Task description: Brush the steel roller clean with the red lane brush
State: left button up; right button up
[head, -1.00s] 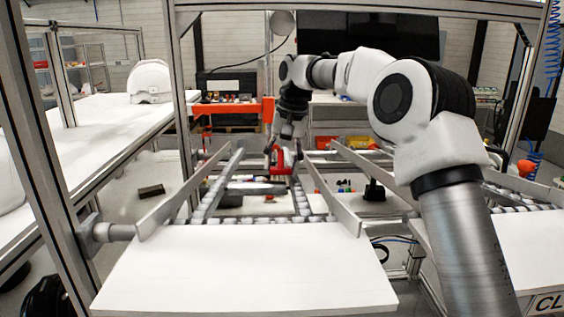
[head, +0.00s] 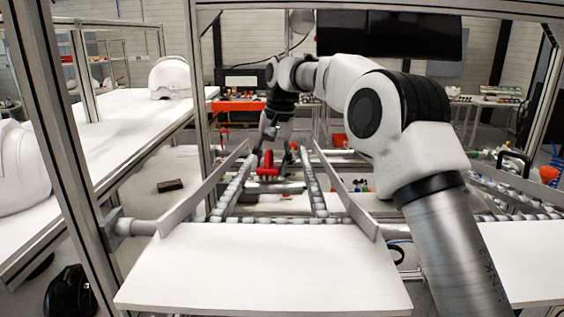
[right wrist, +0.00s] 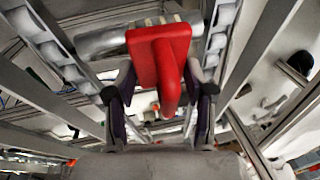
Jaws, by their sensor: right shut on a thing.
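The red lane brush (head: 267,168) is held by my right gripper (head: 268,155), low between the two rails of the middle lane. In the right wrist view the red brush (right wrist: 158,52) sits between the two fingers of the right gripper (right wrist: 160,92), its handle pointing down the picture. The steel roller (head: 285,188) lies across the lane under the brush. In the right wrist view the roller (right wrist: 103,41) is a shiny grey cylinder behind the brush head. The brush is at or just above the roller; contact is hidden. My left gripper is not in view.
Slanted metal side rails (head: 345,190) and small roller tracks (head: 232,189) flank the lane. A bare white board (head: 262,270) lies in front. White helmet shells (head: 170,78) stand on the left table (head: 130,108). A frame post (head: 65,150) rises at left.

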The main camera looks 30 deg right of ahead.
jog(key=shift+w+a+f, duration=0.2)
jog(key=shift+a, duration=0.2)
jog(key=shift+s+d+f, duration=0.1)
jog(key=shift+s+d, duration=0.5)
jog(key=shift+d, duration=0.25)
jog(key=shift+s+d+f, duration=0.1)
jog(key=shift+s+d, duration=0.45)
jog(key=shift+d, duration=0.25)
jog(key=shift+s+d+r, duration=0.1)
jog(key=shift+s+d, duration=0.4)
jog(key=shift+d, duration=0.3)
jog(key=shift+s+d, duration=0.45)
jog(key=shift+d, duration=0.35)
jog(key=shift+c, duration=0.4)
jog(key=shift+a, duration=0.1)
jog(key=shift+c, duration=0.6)
jog(key=shift+w+r, duration=0.15)
jog(key=shift+r, duration=0.1)
jog(key=shift+c, duration=0.5)
jog(key=r, duration=0.1)
jog(key=w+d+r, duration=0.1)
jog(key=r, duration=0.2)
jog(key=shift+w+d+r, duration=0.15)
jog(key=shift+d+r, duration=0.05)
jog(key=shift+r, duration=0.1)
jog(key=shift+w+a+r, duration=0.1)
jog(key=shift+w+r, duration=0.05)
jog(key=shift+r, duration=0.2)
